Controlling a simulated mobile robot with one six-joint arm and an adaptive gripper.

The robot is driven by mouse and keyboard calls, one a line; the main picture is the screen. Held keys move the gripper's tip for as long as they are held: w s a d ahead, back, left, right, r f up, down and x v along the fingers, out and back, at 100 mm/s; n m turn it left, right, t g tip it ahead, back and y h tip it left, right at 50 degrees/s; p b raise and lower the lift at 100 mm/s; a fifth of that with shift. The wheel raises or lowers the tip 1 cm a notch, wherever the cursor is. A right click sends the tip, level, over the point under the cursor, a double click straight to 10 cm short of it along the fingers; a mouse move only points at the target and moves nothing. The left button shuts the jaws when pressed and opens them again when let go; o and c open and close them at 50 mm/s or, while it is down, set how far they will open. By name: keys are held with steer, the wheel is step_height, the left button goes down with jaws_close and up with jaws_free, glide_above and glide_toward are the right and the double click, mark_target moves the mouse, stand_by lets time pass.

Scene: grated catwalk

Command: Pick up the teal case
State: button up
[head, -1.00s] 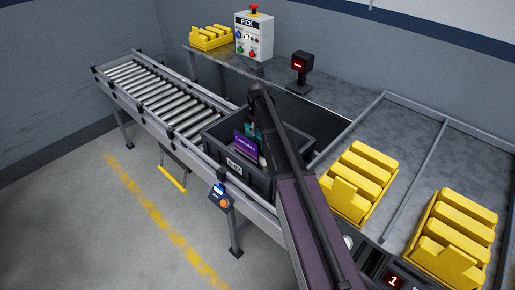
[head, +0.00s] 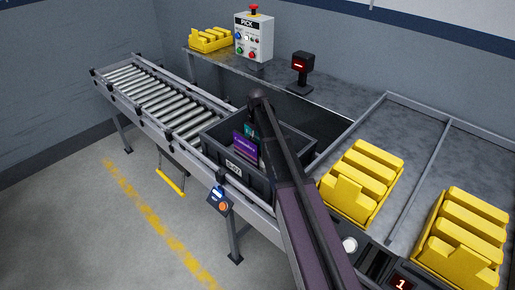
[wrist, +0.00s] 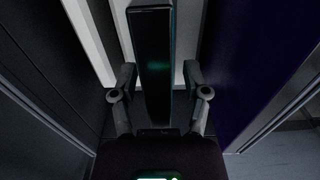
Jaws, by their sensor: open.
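The teal case (head: 248,129) stands in a dark grey tote, mostly hidden behind a purple box (head: 245,144) and my arm. In the wrist view a dark upright case with a teal tint (wrist: 155,45) stands between the two fingers of my gripper (wrist: 158,75). The fingers are open, one on each side of it, with a visible gap at least on the right. The purple box also fills the right of the wrist view (wrist: 258,60). My gripper is hidden by my arm in the head view.
The tote (head: 237,170) sits on a roller conveyor (head: 160,95), whose far end is clear. Its dark wall is close at the left of the wrist view. Yellow bins (head: 360,180) stand on the right bench. A control box (head: 254,38) and small display (head: 302,66) stand behind.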

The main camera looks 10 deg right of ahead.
jaws_close()
steer(key=shift+r, duration=0.1)
stand_by(0.4)
step_height(320, 180, up, 10)
steer(key=p, duration=1)
stand_by(0.7)
step_height(320, 180, up, 12)
steer(key=p, duration=1.2)
steer(key=shift+a, duration=0.15)
